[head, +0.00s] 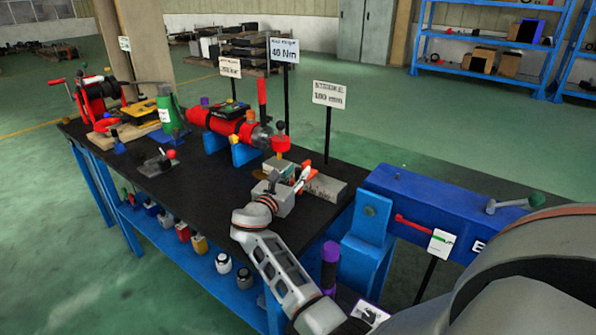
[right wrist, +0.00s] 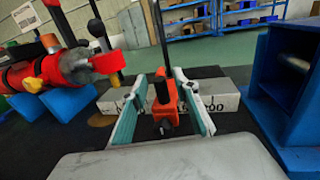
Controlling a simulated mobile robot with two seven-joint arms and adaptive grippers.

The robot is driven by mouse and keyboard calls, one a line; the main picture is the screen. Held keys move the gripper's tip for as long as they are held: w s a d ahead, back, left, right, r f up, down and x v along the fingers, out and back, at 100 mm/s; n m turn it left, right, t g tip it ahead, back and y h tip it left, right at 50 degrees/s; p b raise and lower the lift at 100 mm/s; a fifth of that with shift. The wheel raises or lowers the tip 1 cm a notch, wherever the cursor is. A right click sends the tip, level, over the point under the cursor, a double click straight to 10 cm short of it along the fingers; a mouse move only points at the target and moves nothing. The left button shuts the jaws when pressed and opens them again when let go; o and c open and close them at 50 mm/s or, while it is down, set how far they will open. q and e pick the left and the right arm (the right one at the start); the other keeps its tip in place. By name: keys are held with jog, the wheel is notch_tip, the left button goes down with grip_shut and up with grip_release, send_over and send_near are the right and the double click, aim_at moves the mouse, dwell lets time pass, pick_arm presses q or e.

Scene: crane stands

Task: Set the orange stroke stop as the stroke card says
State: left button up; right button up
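The stroke card (head: 328,94) stands on a black post behind the bench; it reads STROKE and a value in mm that is too blurred to be sure of. The orange stroke stop (right wrist: 165,97), with a dark knob, sits at a pale scale bar (right wrist: 226,101) with black figures. The bar also shows in the head view (head: 328,188). My right gripper (right wrist: 161,82) is open, its teal-lined fingers on either side of the stop with gaps visible. In the head view my right gripper (head: 302,180) partly hides the stop. My left gripper is not in view.
A red cylinder (head: 213,123) on blue cradles lies left of the bar. A blue beam housing (head: 420,205) with a red lever stands close on the right. Other cards on posts, including a 40 Nm card (head: 284,50), rise behind. The black benchtop (head: 205,185) has bare room at the front.

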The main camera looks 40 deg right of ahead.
jog(key=v, duration=1)
jog(key=shift+s+a, duration=0.2)
jog(key=shift+a, duration=0.1)
